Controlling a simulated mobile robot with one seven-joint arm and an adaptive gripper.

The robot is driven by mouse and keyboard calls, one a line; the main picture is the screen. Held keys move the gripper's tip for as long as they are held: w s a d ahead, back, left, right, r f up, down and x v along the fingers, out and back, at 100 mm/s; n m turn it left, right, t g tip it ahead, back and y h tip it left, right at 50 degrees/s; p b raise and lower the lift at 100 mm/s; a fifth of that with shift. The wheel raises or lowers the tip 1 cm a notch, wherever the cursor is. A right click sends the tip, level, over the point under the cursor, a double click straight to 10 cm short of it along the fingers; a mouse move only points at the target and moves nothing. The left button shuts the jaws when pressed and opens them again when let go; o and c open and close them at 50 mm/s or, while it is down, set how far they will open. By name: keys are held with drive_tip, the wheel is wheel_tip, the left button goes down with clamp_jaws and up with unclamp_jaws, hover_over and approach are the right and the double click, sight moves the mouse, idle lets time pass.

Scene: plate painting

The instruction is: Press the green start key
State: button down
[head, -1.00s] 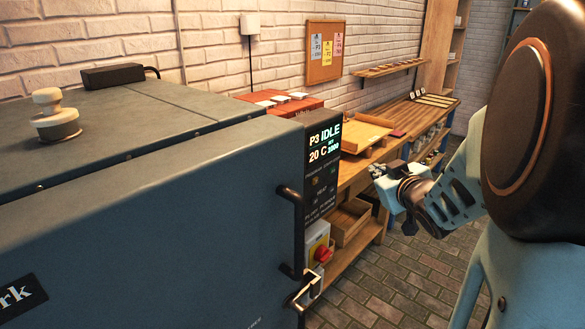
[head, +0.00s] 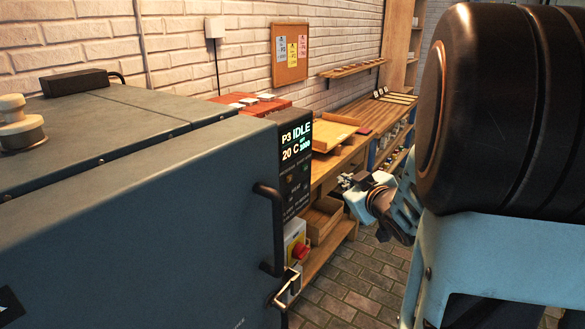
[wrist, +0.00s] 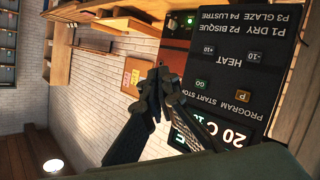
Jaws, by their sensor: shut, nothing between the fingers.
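The control panel (head: 294,168) is on the kiln's right front edge, its display reading P3 IDLE and 20 C. My gripper (wrist: 160,70) is shut and empty. In that view its fingertips are left of the green key, with space between; the distance in depth is unclear. In the head view my gripper (head: 346,181) is to the right of the panel, apart from it. The keys are too small to tell there.
The large blue-grey kiln (head: 150,220) fills the left, with a protruding door handle (head: 268,228) below the panel. A red rotary switch (head: 300,251) sits lower down. A wooden workbench (head: 350,150) with a tray runs behind my gripper. Brick floor lies open at lower right.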

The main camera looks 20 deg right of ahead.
sight(305, 168)
drive_tip(key=w+a+b, duration=0.2)
drive_tip(key=w+a, duration=0.3)
drive_tip(key=w, duration=0.1)
drive_tip(key=shift+w, duration=0.15)
idle(1.4)
drive_tip(key=shift+w+a+b, duration=0.25)
drive_tip(key=shift+w+b, duration=0.05)
drive_tip(key=shift+b, duration=0.05)
drive_tip(key=shift+w+a, duration=0.25)
drive_tip(key=shift+w, duration=0.05)
idle(0.9)
drive_tip(key=shift+s+d, duration=0.5)
drive_tip(key=shift+s, duration=0.15)
